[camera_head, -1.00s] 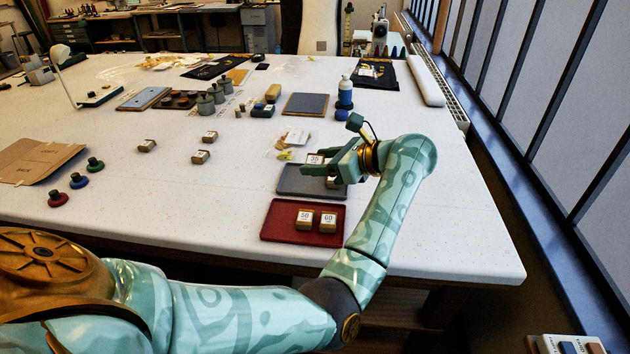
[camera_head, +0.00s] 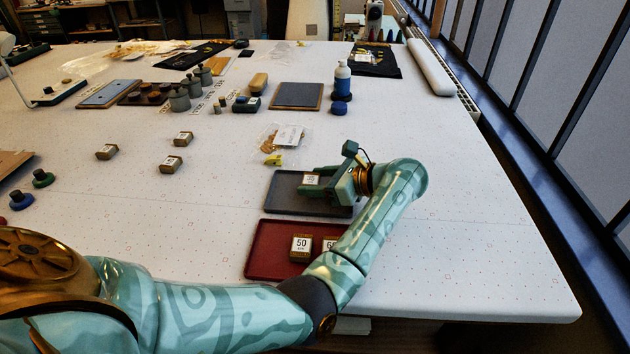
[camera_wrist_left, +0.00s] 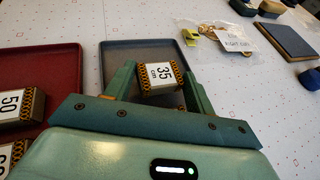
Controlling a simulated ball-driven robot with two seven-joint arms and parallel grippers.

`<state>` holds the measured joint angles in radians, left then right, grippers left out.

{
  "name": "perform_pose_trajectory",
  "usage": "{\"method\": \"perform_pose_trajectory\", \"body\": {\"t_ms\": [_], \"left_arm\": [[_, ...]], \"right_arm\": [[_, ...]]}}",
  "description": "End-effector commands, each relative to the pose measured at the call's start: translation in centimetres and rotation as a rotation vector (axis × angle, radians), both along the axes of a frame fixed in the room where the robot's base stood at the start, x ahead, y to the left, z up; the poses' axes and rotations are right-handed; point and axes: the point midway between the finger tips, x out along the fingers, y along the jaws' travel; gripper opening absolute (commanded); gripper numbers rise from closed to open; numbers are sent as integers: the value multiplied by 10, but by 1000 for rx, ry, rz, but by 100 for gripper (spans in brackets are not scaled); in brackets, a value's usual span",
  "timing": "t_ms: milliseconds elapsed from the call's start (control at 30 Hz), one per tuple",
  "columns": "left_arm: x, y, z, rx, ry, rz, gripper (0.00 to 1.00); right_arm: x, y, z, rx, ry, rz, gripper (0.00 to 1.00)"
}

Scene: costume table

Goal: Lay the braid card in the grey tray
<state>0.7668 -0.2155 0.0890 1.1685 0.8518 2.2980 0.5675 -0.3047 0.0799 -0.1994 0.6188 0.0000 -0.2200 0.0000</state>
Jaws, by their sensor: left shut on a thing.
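The braid card (camera_head: 311,178) is a small block with a white label reading 35 and a gold patterned edge. My left gripper (camera_head: 327,185) is shut on it. In the left wrist view the card (camera_wrist_left: 158,76) sits between the two green fingers. The grey tray (camera_head: 287,204) is a shallow dark tray, also seen in the left wrist view (camera_wrist_left: 122,55). The card is over the tray's far part. I cannot tell whether it touches the tray floor. My gripper and forearm hide the tray's right part. My right gripper is out of view.
A red tray (camera_head: 263,262) in front of the grey one holds two labelled cards, one reading 50 (camera_head: 301,247). A clear packet (camera_head: 286,138) with a yellow clip lies behind the grey tray. Three similar cards lie to the left, one nearby (camera_head: 171,164). Table right of my arm is clear.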

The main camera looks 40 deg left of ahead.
Motion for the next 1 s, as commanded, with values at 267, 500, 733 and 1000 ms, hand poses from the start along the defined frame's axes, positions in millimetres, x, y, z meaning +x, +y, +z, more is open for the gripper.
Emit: {"method": "perform_pose_trajectory", "body": {"t_ms": [267,500,733,1000], "left_arm": [[0,-3,-6,0,-3,0,33],[0,-3,-14,0,-1,0,33],[0,-3,-19,-1,-2,0,33],[0,-3,-18,-2,-1,-1,76]], "right_arm": [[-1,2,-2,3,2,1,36],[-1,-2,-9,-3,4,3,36],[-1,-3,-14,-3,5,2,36],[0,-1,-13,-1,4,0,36]]}}
